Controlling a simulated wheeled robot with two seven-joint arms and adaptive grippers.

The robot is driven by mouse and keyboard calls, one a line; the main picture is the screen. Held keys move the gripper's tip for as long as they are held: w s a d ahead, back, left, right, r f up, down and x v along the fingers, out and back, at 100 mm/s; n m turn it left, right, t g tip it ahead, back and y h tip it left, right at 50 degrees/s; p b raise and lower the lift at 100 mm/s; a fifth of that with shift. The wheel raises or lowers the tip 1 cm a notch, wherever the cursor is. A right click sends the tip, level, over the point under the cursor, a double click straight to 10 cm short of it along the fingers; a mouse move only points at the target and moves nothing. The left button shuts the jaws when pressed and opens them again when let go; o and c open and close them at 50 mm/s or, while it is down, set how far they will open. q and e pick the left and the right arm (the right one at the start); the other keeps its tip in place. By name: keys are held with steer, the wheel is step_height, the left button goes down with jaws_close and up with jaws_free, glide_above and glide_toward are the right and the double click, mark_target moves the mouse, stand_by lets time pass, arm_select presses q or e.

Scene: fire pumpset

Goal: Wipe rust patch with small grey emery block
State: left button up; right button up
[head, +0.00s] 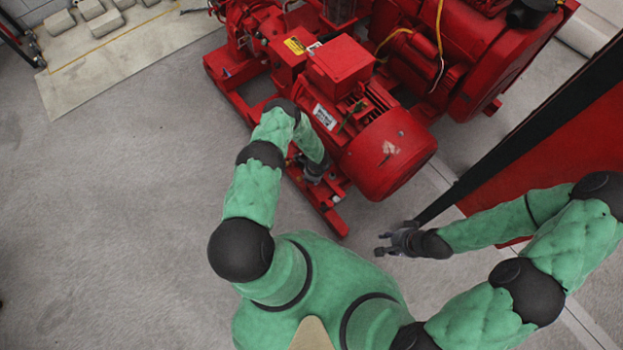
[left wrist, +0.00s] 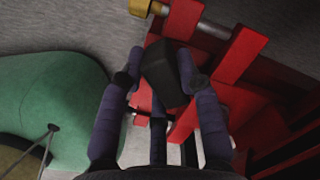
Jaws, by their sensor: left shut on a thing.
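My left gripper (head: 314,168) is low beside the red motor, near the red base frame (head: 328,212). In the left wrist view, its fingers (left wrist: 162,75) are shut on a dark grey block (left wrist: 165,72), which looks like the emery block. Red frame bars (left wrist: 215,55) lie close behind the block; I cannot tell whether it touches them. No patch clearly reads as rust; a small pale mark (head: 390,148) shows on the motor's round end (head: 385,165). My right gripper (head: 385,245) is open and empty above the floor, right of the frame.
The red pumpset (head: 340,62) fills the top middle, with a large red engine part (head: 490,60) at its right. A red panel with a black edge (head: 560,150) stands at the right. Grey floor (head: 110,200) is clear on the left.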

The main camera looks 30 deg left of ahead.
arm_select(q)
steer(key=shift+f, duration=1.05)
stand_by(0.4)
